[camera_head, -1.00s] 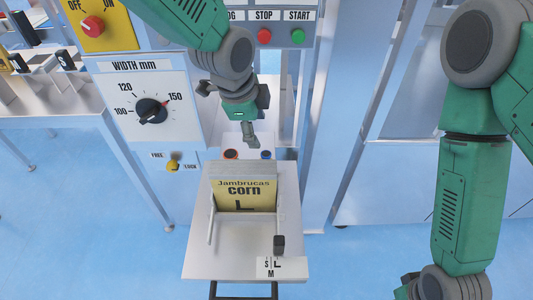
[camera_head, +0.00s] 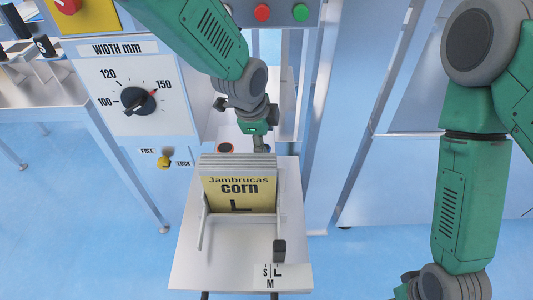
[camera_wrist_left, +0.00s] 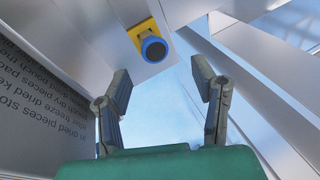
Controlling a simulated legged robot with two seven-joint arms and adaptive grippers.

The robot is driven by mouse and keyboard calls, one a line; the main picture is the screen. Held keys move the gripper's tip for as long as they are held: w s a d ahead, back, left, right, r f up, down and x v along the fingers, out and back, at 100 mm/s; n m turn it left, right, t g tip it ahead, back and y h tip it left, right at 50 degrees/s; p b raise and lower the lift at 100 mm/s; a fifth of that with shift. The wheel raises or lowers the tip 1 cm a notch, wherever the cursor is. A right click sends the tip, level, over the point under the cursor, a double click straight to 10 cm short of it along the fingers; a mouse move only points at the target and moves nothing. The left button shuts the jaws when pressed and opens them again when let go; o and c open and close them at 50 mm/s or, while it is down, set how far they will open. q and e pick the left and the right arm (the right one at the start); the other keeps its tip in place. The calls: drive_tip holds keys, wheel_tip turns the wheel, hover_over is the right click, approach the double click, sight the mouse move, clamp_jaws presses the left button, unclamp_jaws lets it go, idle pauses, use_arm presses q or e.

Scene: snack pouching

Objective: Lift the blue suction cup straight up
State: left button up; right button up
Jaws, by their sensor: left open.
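The blue suction cup (camera_wrist_left: 155,50) shows in the left wrist view as a dark round pad with a blue ring, on a yellow mount. It lies just beyond the fingertips of my left gripper (camera_wrist_left: 161,76), roughly between them but higher in the picture. The two fingers are apart and nothing is between them. In the head view my left gripper (camera_head: 260,143) hangs behind the pouch stack and hides most of the blue cup. My right arm is at the right edge of the head view, with its gripper out of the picture.
A stack of yellow corn pouches (camera_head: 238,193) stands in front on a white tray (camera_head: 245,243). A width dial (camera_head: 138,101) is on the left panel. Metal posts stand close on the right.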

use_arm(q)
drive_tip(key=f, duration=0.3)
drive_tip(key=w+f, duration=0.1)
drive_tip(key=shift+a+f, duration=0.25)
drive_tip(key=shift+f, duration=0.15)
drive_tip(key=shift+w+d+f+b, duration=0.1)
drive_tip(key=shift+d+f+b, duration=0.05)
drive_tip(key=shift+f+b, duration=0.2)
drive_tip(key=shift+d, duration=0.15)
drive_tip(key=c, duration=1.2)
